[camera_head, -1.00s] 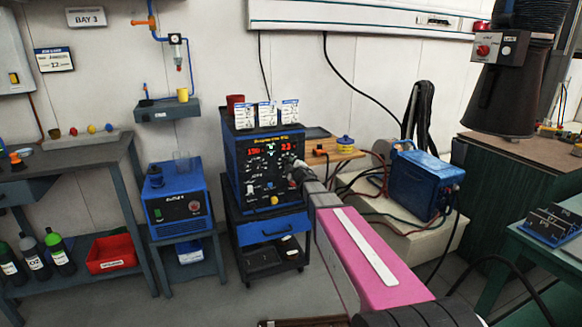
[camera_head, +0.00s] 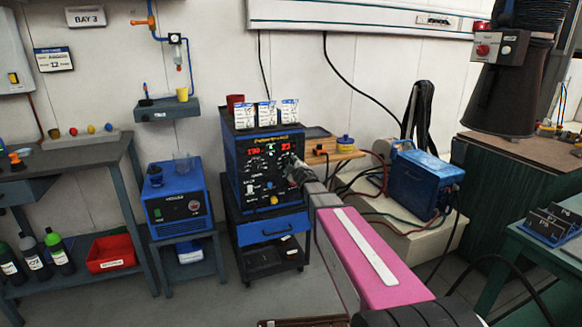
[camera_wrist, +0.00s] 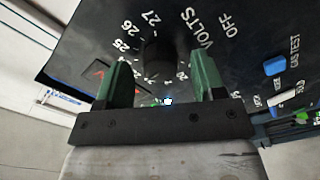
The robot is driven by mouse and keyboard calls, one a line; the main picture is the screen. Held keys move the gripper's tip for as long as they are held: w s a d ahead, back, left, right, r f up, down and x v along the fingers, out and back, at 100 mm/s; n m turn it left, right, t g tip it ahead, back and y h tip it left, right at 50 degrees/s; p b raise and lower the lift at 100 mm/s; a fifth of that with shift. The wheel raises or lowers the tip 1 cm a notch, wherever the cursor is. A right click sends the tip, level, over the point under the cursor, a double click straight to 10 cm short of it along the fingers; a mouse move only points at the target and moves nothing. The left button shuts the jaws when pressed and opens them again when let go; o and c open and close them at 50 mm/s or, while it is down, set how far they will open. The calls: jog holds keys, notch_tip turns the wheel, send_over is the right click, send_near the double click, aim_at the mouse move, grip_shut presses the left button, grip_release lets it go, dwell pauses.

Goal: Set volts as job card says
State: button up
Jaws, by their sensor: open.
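The blue welding machine (camera_head: 232,163) stands on a cart, its black front panel lit with red digits. Three job cards (camera_head: 266,115) stand on its top; their writing is too small to read. In the wrist view the volts dial (camera_wrist: 157,62) is a dark round knob, with the word VOLTS and numbers such as 25, 26 and 27 around it. My gripper (camera_wrist: 160,78) is open, one green finger to each side below the knob. I cannot tell whether the fingers touch it. In the head view my gripper (camera_head: 291,165) is at the panel's right side and hides part of it.
A blue switch (camera_wrist: 275,66) marked GAS TEST sits to the right on the panel. A small wooden shelf (camera_head: 345,153) is right of the machine. A blue box (camera_head: 421,182) with cables stands farther right. A smaller blue unit (camera_head: 178,200) stands left.

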jog(key=v, duration=1)
jog(key=s+d+f+m+g+h, duration=0.75)
jog(key=s+f+m, duration=0.2)
jog(key=f, duration=0.25)
jog(key=s+f+m+g+y, duration=0.1)
jog(key=s+f+g, duration=0.3)
jog(key=s, duration=0.5)
jog(key=s+a+f+m+g+y, duration=0.1)
jog(key=s+f+m+g, duration=0.3)
jog(key=s, duration=0.5)
jog(key=shift+s+a+m+g, duration=0.3)
jog(key=shift+a+m+g, duration=0.05)
jog(key=shift+g, duration=0.6)
jog(key=shift+y, duration=0.25)
